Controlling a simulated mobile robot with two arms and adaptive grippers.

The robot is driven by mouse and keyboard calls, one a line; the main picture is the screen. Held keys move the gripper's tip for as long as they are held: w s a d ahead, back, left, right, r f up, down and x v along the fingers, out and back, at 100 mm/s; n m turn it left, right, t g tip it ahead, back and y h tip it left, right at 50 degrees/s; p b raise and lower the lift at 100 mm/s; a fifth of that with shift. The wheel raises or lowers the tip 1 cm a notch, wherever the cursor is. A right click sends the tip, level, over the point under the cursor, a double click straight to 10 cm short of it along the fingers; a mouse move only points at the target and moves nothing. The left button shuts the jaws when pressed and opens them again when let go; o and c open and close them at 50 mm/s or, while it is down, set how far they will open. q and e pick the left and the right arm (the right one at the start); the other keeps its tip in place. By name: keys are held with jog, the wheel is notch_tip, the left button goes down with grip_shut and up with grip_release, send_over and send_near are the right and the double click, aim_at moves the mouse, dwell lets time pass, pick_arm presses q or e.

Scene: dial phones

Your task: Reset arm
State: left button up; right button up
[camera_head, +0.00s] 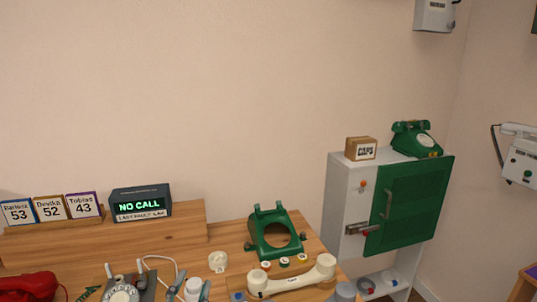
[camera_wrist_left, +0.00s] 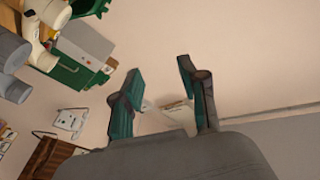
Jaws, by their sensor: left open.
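My right gripper is in neither view.
On the desk are a green phone shell (camera_head: 261,246), a cream handset (camera_head: 292,279), a red phone (camera_head: 30,286), a dial (camera_head: 122,293) and a "NO CALL" display (camera_head: 141,204). A cabinet with a green door (camera_head: 408,204) stands right, bearing a green phone (camera_head: 416,139) and box (camera_head: 361,149).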

pick_arm(q)
jog(key=s+a+f+n+g+y, duration=0.25)
jog(key=s+f+g, duration=0.2)
jog(key=f, duration=0.35)
jog(key=s+a+f+n+g+y, duration=0.1)
jog(key=s+a+f+n+g, duration=0.15)
jog(key=s+f+g, duration=0.35)
jog(key=s+f+g+h, duration=0.1)
jog(key=s+f+g, duration=0.2)
jog(key=s+f, duration=0.35)
jog(key=s+f+g+h, duration=0.1)
jog(key=s+f+g, duration=0.2)
jog(key=s, duration=0.6)
notch_tip(320, 180, down, 26)
jog(key=s+a+f+g, duration=0.2)
jog(key=s+a+f, duration=0.1)
jog(key=s+f, duration=1.3)
jog(key=shift+s+a+f+m, duration=0.2)
jog(key=shift+s+m, duration=0.2)
jog(key=shift+s, duration=0.1)
